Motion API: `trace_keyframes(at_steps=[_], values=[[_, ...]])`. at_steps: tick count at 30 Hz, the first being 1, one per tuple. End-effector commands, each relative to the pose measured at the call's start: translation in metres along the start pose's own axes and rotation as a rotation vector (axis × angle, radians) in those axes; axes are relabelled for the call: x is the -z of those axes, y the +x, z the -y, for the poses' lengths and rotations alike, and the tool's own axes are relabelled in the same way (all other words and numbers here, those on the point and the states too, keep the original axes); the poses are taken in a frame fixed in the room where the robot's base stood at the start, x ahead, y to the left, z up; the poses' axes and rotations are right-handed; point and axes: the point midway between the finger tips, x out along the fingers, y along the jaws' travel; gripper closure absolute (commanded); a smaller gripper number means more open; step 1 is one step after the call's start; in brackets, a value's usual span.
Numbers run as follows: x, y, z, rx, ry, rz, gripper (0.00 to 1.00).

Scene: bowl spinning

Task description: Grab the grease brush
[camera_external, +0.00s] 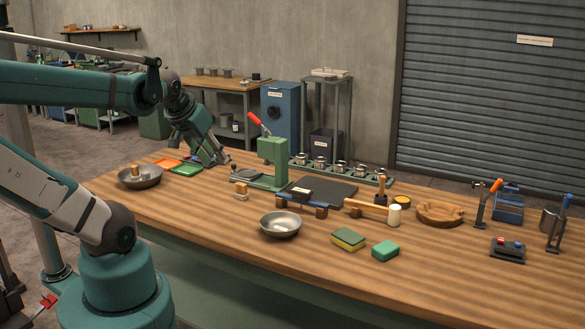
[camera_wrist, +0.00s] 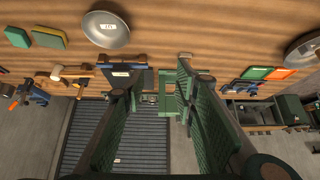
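A small upright tool with a wooden handle and dark lower part (camera_external: 381,189) stands right of centre on the bench, beside a yellow-topped round tin (camera_external: 405,202). It looks like the grease brush, but it is too small to be certain. Its base is partly hidden behind a wooden bar (camera_external: 366,207). My gripper (camera_external: 220,158) is above the far left of the bench, well left of the brush. In the wrist view my gripper (camera_wrist: 154,72) has its fingers wide apart with nothing between them.
A green press (camera_external: 273,162) with a red-tipped lever stands between my gripper and the brush. The front bench edge is clear.

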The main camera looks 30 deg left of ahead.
Motion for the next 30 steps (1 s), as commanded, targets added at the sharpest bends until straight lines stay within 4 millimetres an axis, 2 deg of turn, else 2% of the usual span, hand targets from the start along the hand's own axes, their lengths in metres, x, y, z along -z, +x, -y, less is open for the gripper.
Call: trace_keyframes(at_steps=[8, 14, 30], values=[[0.002, 0.0, -0.001, -0.001, 0.002, 0.0, 0.71], [0.014, 0.001, -0.006, -0.011, 0.017, 0.003, 0.71], [0.095, 0.022, -0.048, -0.085, 0.129, 0.019, 0.71]])
